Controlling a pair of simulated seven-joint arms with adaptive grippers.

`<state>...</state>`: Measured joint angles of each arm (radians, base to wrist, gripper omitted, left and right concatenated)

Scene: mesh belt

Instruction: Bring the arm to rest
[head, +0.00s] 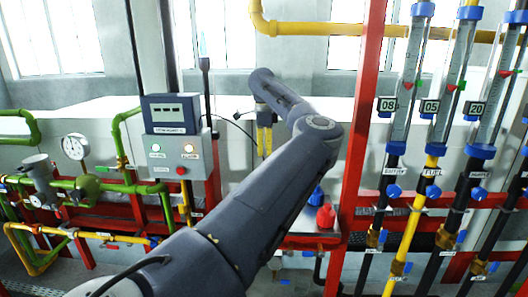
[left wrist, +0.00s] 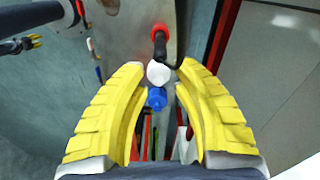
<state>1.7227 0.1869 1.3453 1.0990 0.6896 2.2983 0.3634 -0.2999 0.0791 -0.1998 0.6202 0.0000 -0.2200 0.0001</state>
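My grey left arm rises from the bottom of the head view to a bend near the middle, then its forearm runs to the upper left. My left gripper (head: 264,153) hangs there with its yellow fingers pointing down. In the left wrist view my left gripper (left wrist: 161,68) shows two yellow fingers spread apart, with nothing held between them. A dark arm with small yellow fingers, seemingly my right gripper (left wrist: 34,42), shows at the upper left of that view. It is too small to tell whether it is open.
A grey control box (head: 180,155) with lights and a display stands left of the gripper. A red post (head: 357,130) rises right of the arm, near several flow tubes. Green pipes and a gauge (head: 75,147) are at the left.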

